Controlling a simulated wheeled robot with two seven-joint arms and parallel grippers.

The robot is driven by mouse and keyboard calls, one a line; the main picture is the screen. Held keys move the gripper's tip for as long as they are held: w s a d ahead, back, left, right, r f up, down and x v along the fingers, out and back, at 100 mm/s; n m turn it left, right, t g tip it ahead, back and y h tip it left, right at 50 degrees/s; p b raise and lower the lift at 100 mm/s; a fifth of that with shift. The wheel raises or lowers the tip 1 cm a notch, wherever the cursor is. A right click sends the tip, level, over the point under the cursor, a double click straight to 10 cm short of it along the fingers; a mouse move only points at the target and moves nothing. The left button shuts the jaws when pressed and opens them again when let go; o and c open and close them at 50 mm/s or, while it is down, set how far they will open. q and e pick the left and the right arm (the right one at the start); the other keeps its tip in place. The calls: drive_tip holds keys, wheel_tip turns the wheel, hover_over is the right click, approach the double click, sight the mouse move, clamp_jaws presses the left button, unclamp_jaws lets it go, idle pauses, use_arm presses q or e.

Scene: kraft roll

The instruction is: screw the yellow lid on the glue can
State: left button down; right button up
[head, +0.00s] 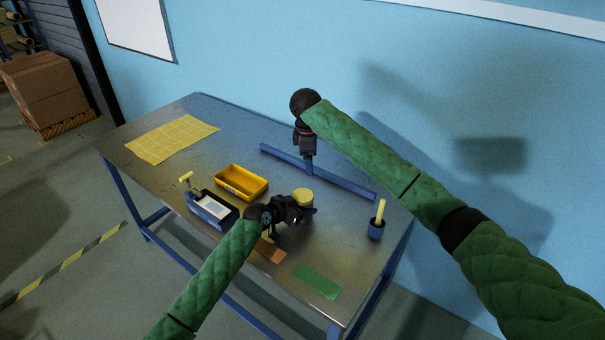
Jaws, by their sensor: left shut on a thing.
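A pale yellow round top, which looks like the yellow lid (303,194), shows at the middle of the table, just behind my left gripper. The glue can under it is mostly hidden by the gripper, and I cannot tell whether the lid is seated or only resting. My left gripper (300,211) is low over the table and shut on the can. My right gripper (308,154) points down over the back of the table, behind the lid and apart from it. Its fingers are too small and dark to tell whether they are open.
A yellow bin (241,183) and a dark tray with a white pad (211,208) stand left of the can. A blue bar (341,186) lies behind it. A blue cup with a yellow handle (377,228) stands right. Green (317,282) and orange (270,251) sheets lie in front.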

drive_tip(key=r, duration=0.1)
drive_tip(key=n+g, duration=0.1)
drive_tip(key=n, duration=0.8)
hover_over(302, 195)
drive_tip(key=d, duration=0.2)
drive_tip(key=f, duration=0.4)
drive_tip(key=shift+w+a, duration=0.1)
drive_tip(key=shift+w, duration=0.15)
drive_tip(key=shift+s+a+f+n, duration=0.1)
drive_tip(key=shift+s+a+n, duration=0.15)
drive_tip(key=shift+n, duration=0.65)
drive_tip(key=n, duration=0.1)
drive_tip(key=a+n, duration=0.1)
drive_tip(key=shift+n+y, duration=0.3)
drive_tip(key=shift+a+n, duration=0.1)
drive_tip(key=shift+n, duration=1.3)
drive_tip(key=shift+f, duration=4)
